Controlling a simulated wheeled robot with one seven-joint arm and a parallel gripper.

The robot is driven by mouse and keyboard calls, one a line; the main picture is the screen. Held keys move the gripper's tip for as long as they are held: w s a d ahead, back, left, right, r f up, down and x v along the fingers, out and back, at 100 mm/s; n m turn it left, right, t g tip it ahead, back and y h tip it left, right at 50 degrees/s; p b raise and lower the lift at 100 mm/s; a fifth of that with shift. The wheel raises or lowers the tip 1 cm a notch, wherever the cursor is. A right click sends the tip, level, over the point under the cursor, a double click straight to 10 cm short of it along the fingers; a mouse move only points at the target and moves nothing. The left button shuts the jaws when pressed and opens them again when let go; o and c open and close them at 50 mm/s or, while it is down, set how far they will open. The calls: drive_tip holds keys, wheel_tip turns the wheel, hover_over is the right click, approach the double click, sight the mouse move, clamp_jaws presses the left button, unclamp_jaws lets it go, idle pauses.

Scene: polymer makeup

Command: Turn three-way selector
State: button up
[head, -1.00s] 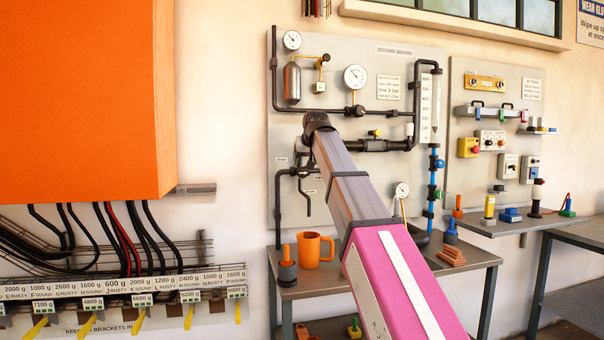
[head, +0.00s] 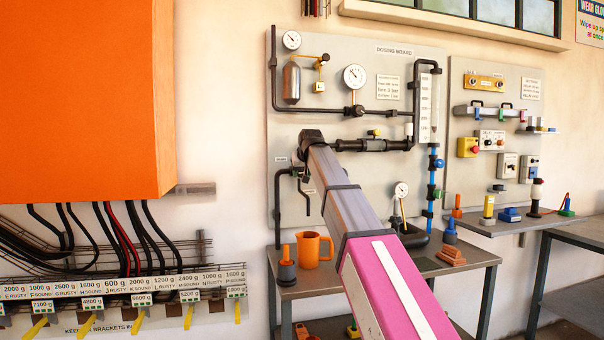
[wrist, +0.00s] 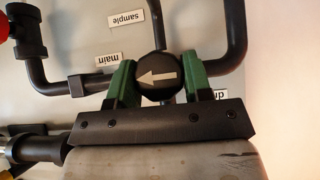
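The three-way selector is a round black knob with a white arrow (wrist: 160,76), in the wrist view. Its arrow points left in that view. Around it are upside-down labels reading sample (wrist: 127,20) and main (wrist: 105,62). A third label (wrist: 220,97), starting with "dr", is partly hidden behind a finger. My gripper (wrist: 160,80) has its green fingers on both sides of the knob, with no clear gap showing. In the head view my gripper (head: 305,150) is at the lower left of the dosing board, and my arm hides the knob.
Black pipes (wrist: 33,45) run beside the knob. In the head view, a bench (head: 340,282) below holds an orange jug (head: 313,248) and a small gauge (head: 401,190). A large orange box (head: 80,100) stands out at the left. A second panel (head: 500,130) is at the right.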

drive_tip(key=shift+c, duration=0.5)
drive_tip(key=shift+y, duration=0.3)
drive_tip(key=shift+d+m+g+y, duration=0.15)
drive_tip(key=shift+m+g+y, duration=0.15)
drive_tip(key=shift+m+y, duration=0.5)
drive_tip(key=m+y, duration=0.2)
drive_tip(key=y, duration=0.2)
drive_tip(key=shift+d+f, duration=0.1)
drive_tip(key=m+y, duration=0.2)
drive_tip(key=y, duration=0.1)
drive_tip(key=shift+y, duration=0.4)
drive_tip(key=m+y, duration=0.3)
drive_tip(key=shift+f, duration=0.15)
